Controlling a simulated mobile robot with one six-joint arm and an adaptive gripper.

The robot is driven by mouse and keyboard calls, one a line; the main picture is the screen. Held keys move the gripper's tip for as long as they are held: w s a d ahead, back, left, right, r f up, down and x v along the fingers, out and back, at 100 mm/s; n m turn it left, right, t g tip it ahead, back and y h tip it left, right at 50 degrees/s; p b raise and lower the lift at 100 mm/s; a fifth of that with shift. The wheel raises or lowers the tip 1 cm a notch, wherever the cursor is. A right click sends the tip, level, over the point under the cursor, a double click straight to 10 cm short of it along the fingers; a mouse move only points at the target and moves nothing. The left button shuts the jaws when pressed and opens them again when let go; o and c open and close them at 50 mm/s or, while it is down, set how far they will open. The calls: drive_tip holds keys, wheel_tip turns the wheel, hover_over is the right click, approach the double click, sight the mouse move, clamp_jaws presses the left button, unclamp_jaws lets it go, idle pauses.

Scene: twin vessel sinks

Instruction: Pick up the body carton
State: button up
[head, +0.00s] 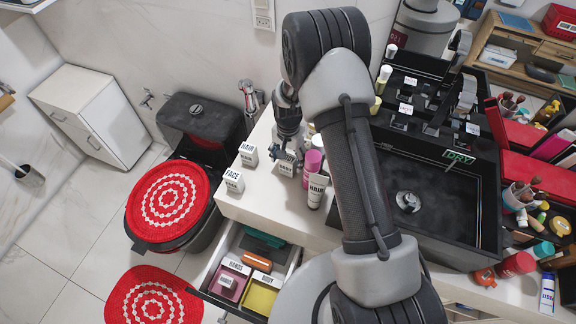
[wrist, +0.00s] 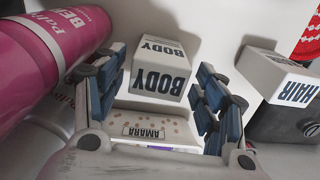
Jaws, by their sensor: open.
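The body carton (wrist: 160,68) is a white box with dark BODY lettering. In the wrist view it sits between the two blue-padded fingers of my gripper (wrist: 163,80), which are open with a gap visible on either side of it. In the head view my gripper (head: 286,155) points down over the white counter, and the carton is mostly hidden beneath it. A pale speckled AMARA face (wrist: 150,128) shows just below the carton in the wrist view; I cannot tell whether it belongs to the carton.
A HAIR carton (head: 248,155) and a FACE carton (head: 234,180) stand to the left. A pink bottle (head: 313,163) and a HAIR tube (head: 316,190) stand close on the right. An open drawer (head: 292,262) with labelled bins is below. The black sink (head: 440,215) lies right.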

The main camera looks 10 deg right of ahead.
wheel_tip(320, 180, down, 4)
drive_tip(key=shift+s+d+r+b, duration=0.1)
drive_tip(key=shift+d+b, duration=0.05)
drive_tip(key=shift+b, duration=0.35)
drive_tip(key=shift+c, duration=0.4)
drive_tip(key=c, duration=1.1)
drive_tip(key=shift+r, duration=0.15)
